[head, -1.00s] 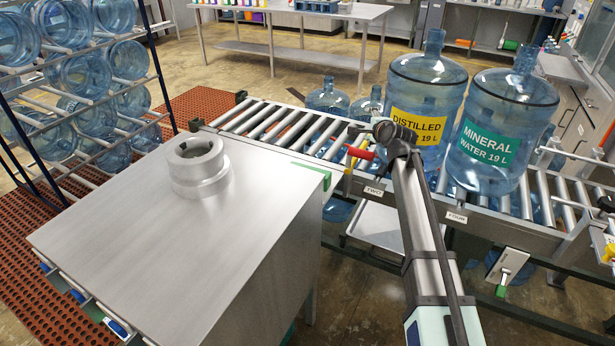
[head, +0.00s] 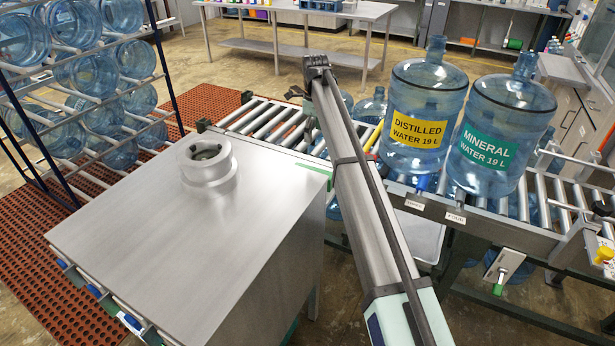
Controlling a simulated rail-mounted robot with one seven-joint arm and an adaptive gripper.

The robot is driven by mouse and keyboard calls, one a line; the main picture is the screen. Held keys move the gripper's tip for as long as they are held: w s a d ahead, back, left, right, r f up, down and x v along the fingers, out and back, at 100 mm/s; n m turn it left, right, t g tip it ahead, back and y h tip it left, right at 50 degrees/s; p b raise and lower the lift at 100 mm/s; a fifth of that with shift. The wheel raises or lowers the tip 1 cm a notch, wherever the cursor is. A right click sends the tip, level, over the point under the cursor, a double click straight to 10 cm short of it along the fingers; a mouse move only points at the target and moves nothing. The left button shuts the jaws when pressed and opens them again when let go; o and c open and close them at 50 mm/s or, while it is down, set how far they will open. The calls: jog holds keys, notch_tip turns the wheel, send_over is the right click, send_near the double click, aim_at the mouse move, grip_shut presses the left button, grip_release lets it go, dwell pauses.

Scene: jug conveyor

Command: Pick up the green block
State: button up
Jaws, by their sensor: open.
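No green block can be told for certain. A small green piece (head: 498,289) hangs by a white plate under the conveyor's front edge. A green strip (head: 316,170) marks the right corner of the metal cabinet top. My gripper (head: 307,82), dark and small at the far end of my arm, is beyond the conveyor's far side in the picture, up and left of the green piece. It is open; its fingers are hard to make out and I see nothing held. My arm hides part of the rollers behind it.
The roller conveyor (head: 262,121) carries a distilled water jug (head: 418,100) and a mineral water jug (head: 500,130) at right, close beside my arm. The metal cabinet (head: 190,235) with a round collar (head: 207,163) fills the left front. A jug rack (head: 165,60) stands at far left.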

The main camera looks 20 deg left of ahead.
notch_tip(320, 180, down, 12)
jog(key=p, duration=0.3)
jog(key=shift+s+f+p, duration=0.2)
jog(key=shift+f+p, duration=0.95)
jog(key=shift+f, duration=1.45)
jog(key=c, duration=1.5)
